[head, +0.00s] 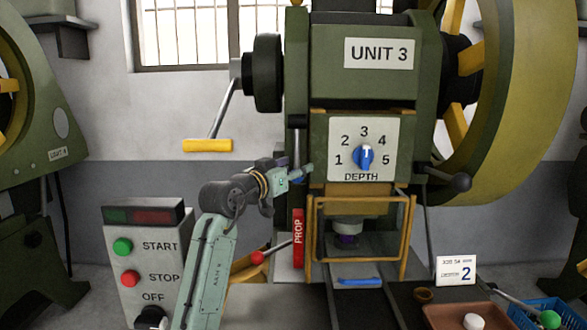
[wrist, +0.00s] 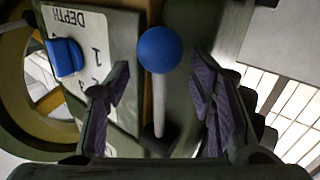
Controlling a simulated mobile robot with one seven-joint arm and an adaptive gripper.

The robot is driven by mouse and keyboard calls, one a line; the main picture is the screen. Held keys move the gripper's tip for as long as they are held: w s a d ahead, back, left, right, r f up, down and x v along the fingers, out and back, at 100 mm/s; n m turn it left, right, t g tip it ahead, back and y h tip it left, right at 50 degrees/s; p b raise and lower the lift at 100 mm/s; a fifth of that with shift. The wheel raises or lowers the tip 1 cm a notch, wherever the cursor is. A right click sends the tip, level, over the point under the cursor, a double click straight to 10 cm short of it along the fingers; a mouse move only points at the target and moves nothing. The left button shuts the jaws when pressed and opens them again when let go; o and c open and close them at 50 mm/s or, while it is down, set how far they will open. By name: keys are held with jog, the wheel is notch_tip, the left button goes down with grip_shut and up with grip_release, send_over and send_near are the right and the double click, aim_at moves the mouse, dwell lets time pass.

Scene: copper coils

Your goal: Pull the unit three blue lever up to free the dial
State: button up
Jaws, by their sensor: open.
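The Unit 3 machine's depth plate (head: 338,126) carries a blue dial knob (head: 365,157) with its pointer up toward 3. The knob also shows at the left of the wrist view (wrist: 64,57). The blue lever, a blue ball (wrist: 159,50) on a grey rod (wrist: 159,118), lies between my fingers in the wrist view, with gaps on both sides. My gripper (wrist: 160,95) is open around it and seems not to touch it.
A yellow-handled crank (head: 208,145) sticks out at upper left. A red PROP bar (head: 298,238) and yellow guard frame (head: 408,235) are below. A black-knobbed lever (head: 459,182) is at right. A card (head: 456,270) reads depth 2. A START/STOP box (head: 148,262) stands at left.

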jog(key=shift+c, duration=0.6)
jog(key=c, duration=1.1)
grip_shut()
